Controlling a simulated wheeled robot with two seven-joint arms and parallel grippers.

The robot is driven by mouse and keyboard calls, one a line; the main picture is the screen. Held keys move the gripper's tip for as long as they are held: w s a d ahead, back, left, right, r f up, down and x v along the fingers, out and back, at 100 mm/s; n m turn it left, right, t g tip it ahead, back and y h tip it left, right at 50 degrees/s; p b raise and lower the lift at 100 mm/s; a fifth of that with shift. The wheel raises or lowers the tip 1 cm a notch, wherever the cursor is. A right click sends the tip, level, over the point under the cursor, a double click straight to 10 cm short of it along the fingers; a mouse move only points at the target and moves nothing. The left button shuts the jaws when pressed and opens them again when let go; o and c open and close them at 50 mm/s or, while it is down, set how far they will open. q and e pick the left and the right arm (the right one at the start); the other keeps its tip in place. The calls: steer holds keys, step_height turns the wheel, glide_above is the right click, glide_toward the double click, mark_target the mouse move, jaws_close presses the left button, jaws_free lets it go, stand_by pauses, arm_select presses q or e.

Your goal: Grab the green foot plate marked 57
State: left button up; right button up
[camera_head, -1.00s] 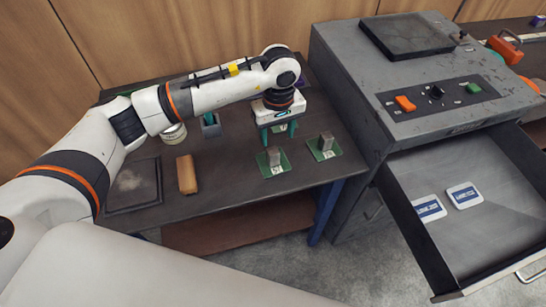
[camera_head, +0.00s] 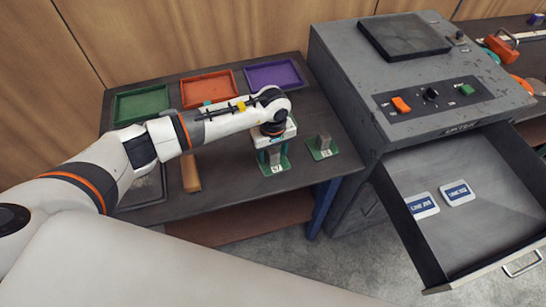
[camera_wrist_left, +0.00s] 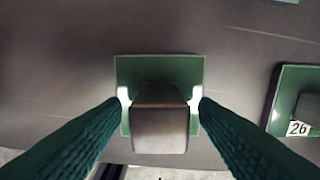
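The green foot plate (camera_head: 267,170) with an upright grey block lies near the front edge of the dark table; its small white label seems to read 57. It also shows in the left wrist view (camera_wrist_left: 160,68), where its label is not visible. My left gripper (camera_head: 272,153) is right above it, pointing down. In the left wrist view its green fingers (camera_wrist_left: 160,102) stand on either side of the grey block with a gap at each side, so it is open. My right gripper is not in view.
A similar green plate marked 26 (camera_wrist_left: 281,125) sits close to the right. Green (camera_head: 142,104), orange (camera_head: 207,89) and purple (camera_head: 273,75) trays line the back. A grey machine (camera_head: 400,80) with an open drawer (camera_head: 490,235) stands right of the table.

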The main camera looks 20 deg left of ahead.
arm_select(q)
jaws_close()
steer(key=shift+r, duration=0.1)
steer(key=shift+w, duration=0.1)
